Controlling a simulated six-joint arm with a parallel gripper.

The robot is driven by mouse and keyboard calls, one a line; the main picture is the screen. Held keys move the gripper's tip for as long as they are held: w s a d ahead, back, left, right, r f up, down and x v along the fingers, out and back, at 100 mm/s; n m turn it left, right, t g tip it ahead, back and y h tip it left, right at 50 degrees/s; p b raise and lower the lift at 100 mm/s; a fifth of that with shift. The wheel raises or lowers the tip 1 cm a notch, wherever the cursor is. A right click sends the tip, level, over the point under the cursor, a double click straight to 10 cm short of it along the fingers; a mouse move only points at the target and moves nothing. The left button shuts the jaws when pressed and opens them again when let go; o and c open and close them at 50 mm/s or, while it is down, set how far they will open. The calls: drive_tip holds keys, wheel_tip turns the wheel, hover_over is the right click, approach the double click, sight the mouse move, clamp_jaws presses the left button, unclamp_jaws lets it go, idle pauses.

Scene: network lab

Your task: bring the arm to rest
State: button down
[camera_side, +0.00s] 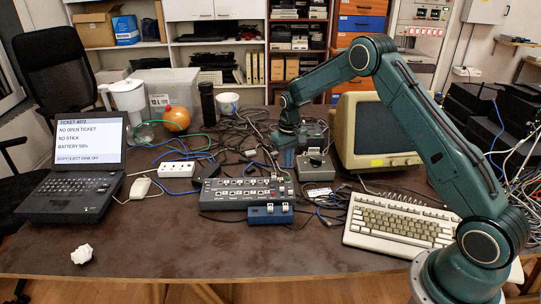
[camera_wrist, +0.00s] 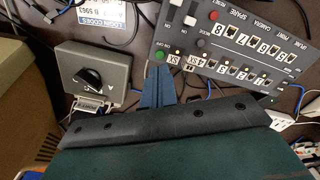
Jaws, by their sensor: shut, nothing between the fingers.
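My gripper (camera_side: 284,160) hangs near the middle of the table in the side view, at the end of my raised and bent teal arm. In the wrist view my gripper (camera_wrist: 153,98) shows as blue fingers, shut and empty. It is between a grey box with a black knob (camera_wrist: 112,62) and a dark grey switch panel (camera_wrist: 208,42). In the side view the knob box (camera_side: 315,173) is just right of the fingers and the switch panel (camera_side: 240,203) is in front of them. I cannot tell the exact height of the fingertips above the table.
A tangle of cables (camera_side: 250,140) covers the table's middle. A beige monitor (camera_side: 400,165) and keyboard (camera_side: 400,222) stand at right, close to my arm. A black laptop (camera_side: 75,193), a pitcher (camera_side: 128,97) and a power strip (camera_side: 176,169) are at left. The front left table is mostly clear, with crumpled paper (camera_side: 82,254).

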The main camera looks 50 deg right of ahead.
drive_tip(key=shift+r, duration=0.15)
drive_tip(key=s+a+r+t, duration=0.1)
drive_tip(key=s+a+r, duration=0.2)
drive_tip(key=s+r, duration=0.35)
drive_tip(key=s+a+r+n+t, duration=0.1)
drive_tip(key=s+a+r, duration=0.2)
drive_tip(key=r, duration=0.6)
drive_tip(key=s+a+r+t, duration=0.1)
drive_tip(key=s+a+r, duration=0.35)
drive_tip(key=r, duration=0.35)
drive_tip(key=s+a+r+n+t, duration=0.1)
drive_tip(key=s+a, duration=0.1)
drive_tip(key=s, duration=0.9)
drive_tip(key=s+a+r+n+t, duration=0.1)
drive_tip(key=s+a, duration=0.1)
drive_tip(key=s, duration=0.9)
drive_tip(key=shift+s+a+r+t, duration=0.15)
drive_tip(key=shift+a+r+t, duration=0.1)
drive_tip(key=shift+a+t, duration=0.05)
